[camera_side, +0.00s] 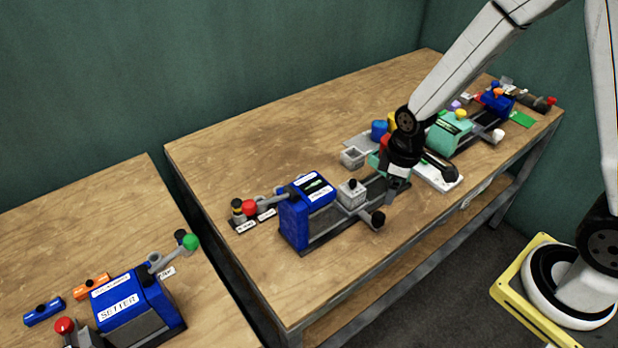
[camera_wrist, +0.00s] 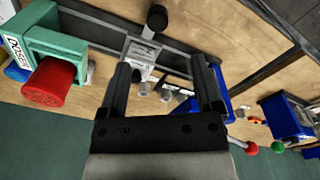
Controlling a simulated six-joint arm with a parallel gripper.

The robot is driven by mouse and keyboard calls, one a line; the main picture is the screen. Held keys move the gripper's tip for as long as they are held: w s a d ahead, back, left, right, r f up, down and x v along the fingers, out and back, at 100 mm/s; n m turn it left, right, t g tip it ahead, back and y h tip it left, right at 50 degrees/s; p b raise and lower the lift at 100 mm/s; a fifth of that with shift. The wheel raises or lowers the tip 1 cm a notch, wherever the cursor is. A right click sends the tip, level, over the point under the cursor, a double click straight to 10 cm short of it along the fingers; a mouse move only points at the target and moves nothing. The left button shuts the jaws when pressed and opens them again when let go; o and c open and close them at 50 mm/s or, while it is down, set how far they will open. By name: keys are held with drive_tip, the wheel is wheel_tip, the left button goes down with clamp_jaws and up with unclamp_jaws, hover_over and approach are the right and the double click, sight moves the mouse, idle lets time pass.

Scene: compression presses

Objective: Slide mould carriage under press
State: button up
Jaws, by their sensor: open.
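The blue press (camera_side: 308,206) stands on the middle table with a grey rail running out to its right. A side handle with a black knob (camera_side: 378,219) sticks out toward the table's front. My gripper (camera_side: 394,196) is above the rail, to the right of the block, pointing down. In the wrist view my gripper (camera_wrist: 162,66) is open, with the block (camera_wrist: 142,56) showing beyond and between its fingers. Contact cannot be told.
A teal doser (camera_side: 450,133) and another blue machine (camera_side: 497,101) stand farther right. A small grey box (camera_side: 352,158) and a blue cup (camera_side: 379,130) are behind the rail. A blue setter (camera_side: 130,303) is on the left table. The middle table's back left is clear.

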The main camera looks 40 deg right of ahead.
sight(379, 215)
drive_tip(key=shift+w+f+n+g, duration=0.15)
drive_tip(key=shift+w+f+n, duration=0.25)
drive_tip(key=shift+f, duration=0.3)
drive_tip(key=shift+w+f+n+g, duration=0.15)
drive_tip(key=shift+f+n, duration=0.3)
drive_tip(key=shift+f, duration=0.25)
drive_tip(key=shift+w+f+n+g, duration=0.1)
drive_tip(key=shift+w+f+n, duration=0.3)
drive_tip(key=shift+f, duration=0.3)
drive_tip(key=shift+s+f, duration=0.1)
drive_tip(key=shift+f, duration=0.05)
drive_tip(key=shift+f, duration=3.75)
drive_tip(key=shift+c, duration=0.3)
clamp_jaws()
